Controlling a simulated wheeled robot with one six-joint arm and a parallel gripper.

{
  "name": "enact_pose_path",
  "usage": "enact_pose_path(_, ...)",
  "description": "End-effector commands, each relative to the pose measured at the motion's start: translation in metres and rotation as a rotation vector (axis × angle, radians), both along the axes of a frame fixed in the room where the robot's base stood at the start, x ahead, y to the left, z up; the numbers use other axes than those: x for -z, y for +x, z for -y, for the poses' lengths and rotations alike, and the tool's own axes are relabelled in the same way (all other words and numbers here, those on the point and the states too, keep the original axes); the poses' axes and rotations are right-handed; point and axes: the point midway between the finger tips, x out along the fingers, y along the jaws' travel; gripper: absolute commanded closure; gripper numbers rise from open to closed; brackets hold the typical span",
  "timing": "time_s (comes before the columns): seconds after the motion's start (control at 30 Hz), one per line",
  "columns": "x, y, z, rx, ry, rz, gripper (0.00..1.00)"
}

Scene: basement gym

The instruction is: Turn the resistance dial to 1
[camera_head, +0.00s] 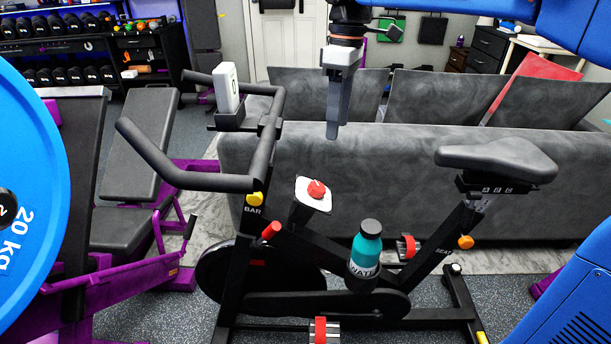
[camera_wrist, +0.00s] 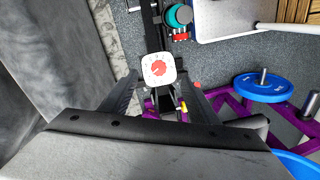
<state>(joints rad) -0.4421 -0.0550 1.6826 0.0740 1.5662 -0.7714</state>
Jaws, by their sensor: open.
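The resistance dial (camera_head: 316,189) is a red knob on a white plate, mounted on the black exercise bike (camera_head: 330,235) between handlebar and seat. In the wrist view the dial (camera_wrist: 158,69) shows as a red knob on a white face with small marks around it; the numbers and the knob's setting are too small to read. My gripper (camera_head: 332,134) points down, open and empty, above the dial in the head view and apart from it. Its jaw gap is hard to see from that side.
A teal bottle (camera_head: 365,248) sits low on the frame, and the seat (camera_head: 496,157) is to the right. A grey sofa (camera_head: 400,175) stands behind the bike.

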Motion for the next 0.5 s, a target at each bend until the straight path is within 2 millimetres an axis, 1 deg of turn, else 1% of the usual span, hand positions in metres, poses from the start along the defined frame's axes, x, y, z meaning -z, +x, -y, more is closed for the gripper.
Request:
enact_pose_path(0.03,-0.001,0.004,-0.01,-0.03,-0.002,-0.01,0.45)
enact_pose_path(0.1,-0.003,0.008,-0.018,-0.062,-0.003,-0.021,0.45)
enact_pose_path(0.27,-0.002,0.01,-0.025,-0.094,-0.005,-0.032,0.45)
enact_pose_path(0.37,0.005,0.01,-0.026,-0.094,-0.005,-0.032,0.45)
enact_pose_path(0.5,0.024,0.007,-0.026,-0.093,-0.006,-0.033,0.45)
